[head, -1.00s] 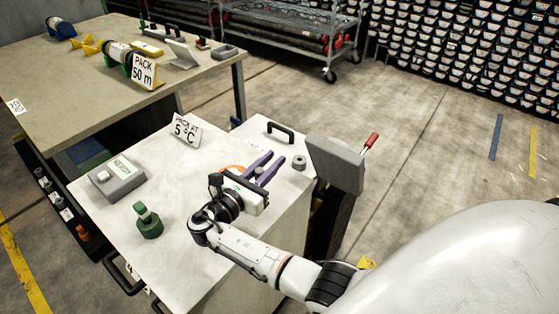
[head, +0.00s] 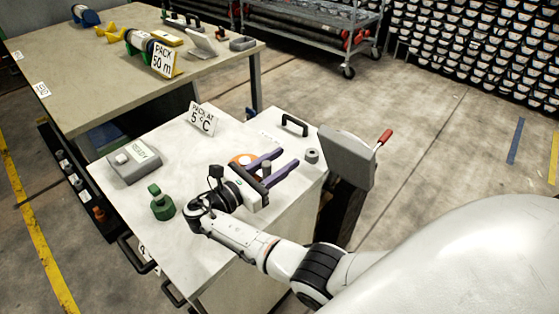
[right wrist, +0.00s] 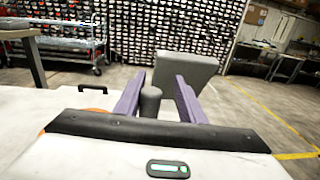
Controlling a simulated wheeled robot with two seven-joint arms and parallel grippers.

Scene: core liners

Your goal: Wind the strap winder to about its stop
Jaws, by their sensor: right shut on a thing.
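The strap winder seems to be the orange round part (head: 240,159) on the white bench, mostly hidden under my right gripper, with a grey upright peg (head: 266,169) beside it. My right gripper (head: 276,164) has long purple fingers, one on each side of the peg, and is shut on it. In the right wrist view the peg (right wrist: 151,101) stands between the purple fingers (right wrist: 158,97), nearer the left one. A bit of orange (right wrist: 95,111) shows at the left behind the gripper body. The peg's foot and any strap are hidden. My left gripper is not in view.
A grey box with a red-handled lever (head: 347,155) stands at the bench's right edge. A short grey cylinder (head: 312,156) lies just past the fingertips. A green knobbed object (head: 161,203), a grey instrument (head: 134,162) and a "5 °C" sign (head: 202,119) are on the bench.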

